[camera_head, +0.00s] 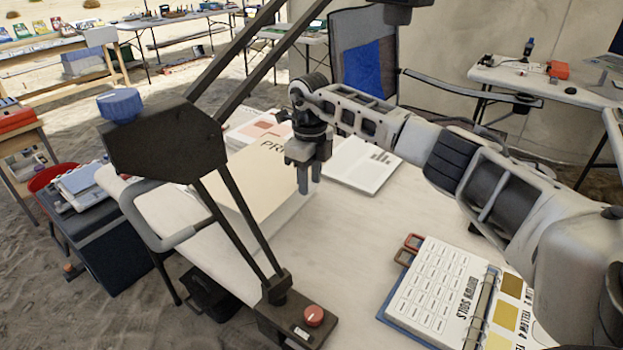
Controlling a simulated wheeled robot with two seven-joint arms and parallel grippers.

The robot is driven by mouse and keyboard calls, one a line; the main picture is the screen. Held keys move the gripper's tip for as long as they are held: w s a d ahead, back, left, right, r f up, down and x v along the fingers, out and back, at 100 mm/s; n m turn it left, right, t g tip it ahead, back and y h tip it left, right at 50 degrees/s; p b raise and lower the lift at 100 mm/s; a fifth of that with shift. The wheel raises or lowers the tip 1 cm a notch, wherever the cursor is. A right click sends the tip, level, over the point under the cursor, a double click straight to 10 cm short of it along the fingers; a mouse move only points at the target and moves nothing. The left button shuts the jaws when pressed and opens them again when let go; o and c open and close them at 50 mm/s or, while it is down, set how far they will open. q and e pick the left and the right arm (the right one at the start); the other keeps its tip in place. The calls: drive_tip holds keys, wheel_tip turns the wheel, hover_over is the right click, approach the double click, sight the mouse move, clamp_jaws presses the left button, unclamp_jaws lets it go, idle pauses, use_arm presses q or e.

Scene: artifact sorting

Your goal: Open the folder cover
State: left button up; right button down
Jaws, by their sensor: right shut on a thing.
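A beige folder (240,180) with dark print on its cover lies on the white table, left of centre. My right gripper (309,192) points down at the folder's right edge, its fingers shut on the folder cover. The exact grip is too small to see clearly. The cover appears low over the folder. A black lamp-like arm hides the folder's left part, and my gripper hides part of the print. My left gripper is out of view.
The black jointed stand (168,143) with a blue knob rises at the left front; its base has a red button (313,316). A ring binder (440,290) of soil color charts lies at the front right. A white booklet (365,168) lies behind my gripper. The table's middle is clear.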

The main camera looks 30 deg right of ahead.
drive_tip(key=c, duration=0.9)
unclamp_jaws()
wheel_tip(320, 180, up, 16)
drive_tip(key=shift+b, duration=0.4)
